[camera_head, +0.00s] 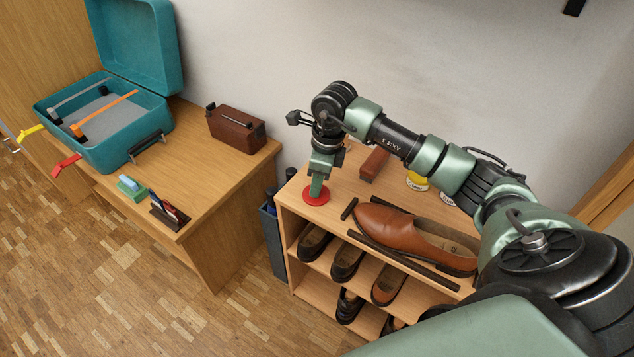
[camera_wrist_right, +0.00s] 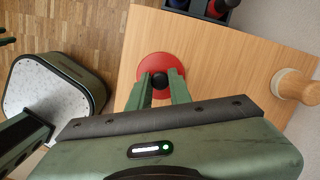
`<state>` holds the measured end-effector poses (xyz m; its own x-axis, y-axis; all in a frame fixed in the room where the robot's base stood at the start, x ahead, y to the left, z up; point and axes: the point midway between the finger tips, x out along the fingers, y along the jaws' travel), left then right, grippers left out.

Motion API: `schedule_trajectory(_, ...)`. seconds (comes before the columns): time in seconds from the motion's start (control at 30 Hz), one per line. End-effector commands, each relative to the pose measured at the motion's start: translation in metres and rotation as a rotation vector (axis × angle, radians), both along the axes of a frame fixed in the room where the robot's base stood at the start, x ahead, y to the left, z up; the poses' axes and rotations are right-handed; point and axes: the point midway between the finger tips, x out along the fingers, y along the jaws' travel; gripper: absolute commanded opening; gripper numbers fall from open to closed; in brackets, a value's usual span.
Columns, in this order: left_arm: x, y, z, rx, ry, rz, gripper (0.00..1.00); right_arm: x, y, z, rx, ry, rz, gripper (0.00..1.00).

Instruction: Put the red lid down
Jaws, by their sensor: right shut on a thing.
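The red lid (camera_head: 316,196) is a round disc at the left end of the shoe rack's wooden top (camera_head: 338,212). My right gripper (camera_head: 318,184) points down over it. In the right wrist view the lid (camera_wrist_right: 149,66) has a dark round knob (camera_wrist_right: 160,80), and the fingers (camera_wrist_right: 161,88) are shut on this knob. The lid is level with the wooden top or very close above it; I cannot tell whether it touches. My left gripper is not in view.
A brown shoe (camera_head: 410,232), dark bars, a reddish-brown block (camera_head: 374,164) and a yellow-labelled tin (camera_head: 416,181) lie right of the lid. More shoes fill the lower shelves. A desk (camera_head: 220,175) with a teal case (camera_head: 105,120) and brown box (camera_head: 237,129) stands left.

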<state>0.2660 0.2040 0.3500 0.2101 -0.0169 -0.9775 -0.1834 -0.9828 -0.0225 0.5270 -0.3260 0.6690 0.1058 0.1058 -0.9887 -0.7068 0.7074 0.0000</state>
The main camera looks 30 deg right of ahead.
Motion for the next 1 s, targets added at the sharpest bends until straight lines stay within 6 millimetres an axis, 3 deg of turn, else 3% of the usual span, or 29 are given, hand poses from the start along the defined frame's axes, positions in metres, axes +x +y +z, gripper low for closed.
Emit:
schedule_trajectory(0.17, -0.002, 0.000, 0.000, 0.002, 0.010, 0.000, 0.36, 0.000, 0.000, -0.003, 0.000, 0.000, 0.000, 0.00)
schedule_trajectory(0.2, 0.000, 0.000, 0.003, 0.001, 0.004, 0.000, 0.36, 0.000, 0.000, -0.003, 0.000, 0.000, 0.000, 0.22)
schedule_trajectory(0.27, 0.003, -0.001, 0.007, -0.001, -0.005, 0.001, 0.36, 0.000, 0.000, -0.002, 0.000, 0.000, 0.000, 0.39)
schedule_trajectory(0.3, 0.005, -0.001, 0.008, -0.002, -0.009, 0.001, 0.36, 0.000, 0.000, -0.002, 0.000, 0.000, 0.000, 0.41)
schedule_trajectory(0.7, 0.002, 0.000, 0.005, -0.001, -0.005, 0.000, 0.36, 0.000, 0.000, 0.002, 0.000, 0.000, 0.000, 0.41)
schedule_trajectory(1.0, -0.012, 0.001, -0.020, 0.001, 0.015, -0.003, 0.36, -0.005, -0.007, 0.062, -0.001, -0.004, 0.000, 0.41)
